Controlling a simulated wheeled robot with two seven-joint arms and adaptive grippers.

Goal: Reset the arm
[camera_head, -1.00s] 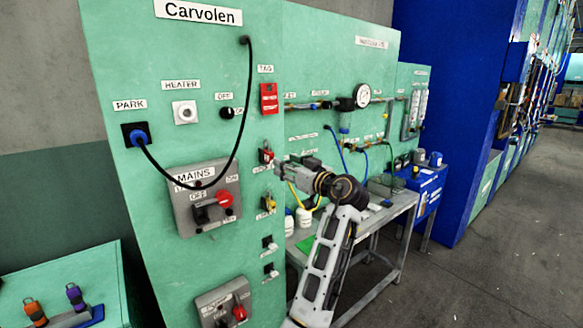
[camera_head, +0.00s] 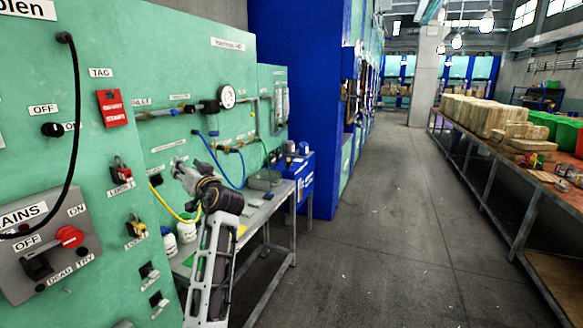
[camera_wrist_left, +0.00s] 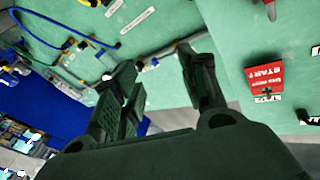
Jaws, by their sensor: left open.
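My left arm (camera_head: 212,255) reaches up from the bottom of the head view, in front of the green panel and a small metal table (camera_head: 262,217). My left gripper (camera_head: 180,168) is at its far end, pointing toward the panel. In the left wrist view its two fingers (camera_wrist_left: 160,78) are spread apart with nothing between them. The green panel lies beyond them, with a red tag (camera_wrist_left: 264,80) at right and a blue hose (camera_wrist_left: 65,30) at upper left. My right gripper is not in view.
The panel carries a mains switch (camera_head: 68,237), a red tag (camera_head: 112,108), lockout devices and a round gauge (camera_head: 227,97). White bottles (camera_head: 187,230) stand on the metal table. A blue cabinet (camera_head: 290,90) stands behind. The aisle floor (camera_head: 390,240) is clear; a long bench (camera_head: 505,205) with boxes runs along the right.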

